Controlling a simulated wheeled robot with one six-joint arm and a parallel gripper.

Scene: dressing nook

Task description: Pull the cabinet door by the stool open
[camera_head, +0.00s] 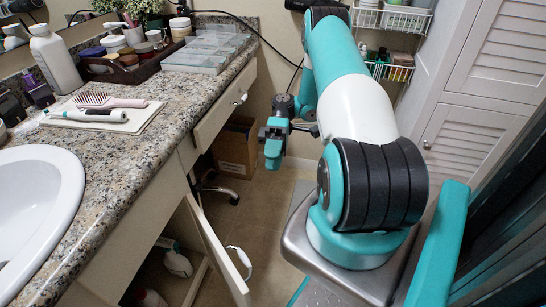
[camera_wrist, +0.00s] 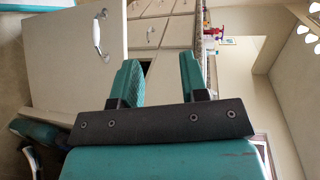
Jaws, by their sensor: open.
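The cream cabinet door (camera_head: 212,245) below the vanity stands open at an angle, with a white and metal handle (camera_head: 239,258) on its face. The dark wheeled base of the stool (camera_head: 215,187) shows just beyond it, under the counter; its seat is hidden. In the wrist view a large pale door panel (camera_wrist: 65,65) with a similar handle (camera_wrist: 97,32) fills the left; it looks like the same door. My gripper (camera_head: 274,140) is beyond the door and apart from its handle. Its two teal fingers are apart and empty in the wrist view (camera_wrist: 160,82).
White bottles (camera_head: 176,262) stand inside the open cabinet. A speckled counter (camera_head: 130,185) with a sink (camera_head: 35,205) and toiletries runs along the left. A cardboard box (camera_head: 236,148) sits under it. Louvred doors (camera_head: 470,135) stand at right. Tiled floor (camera_head: 265,210) is clear beside the door.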

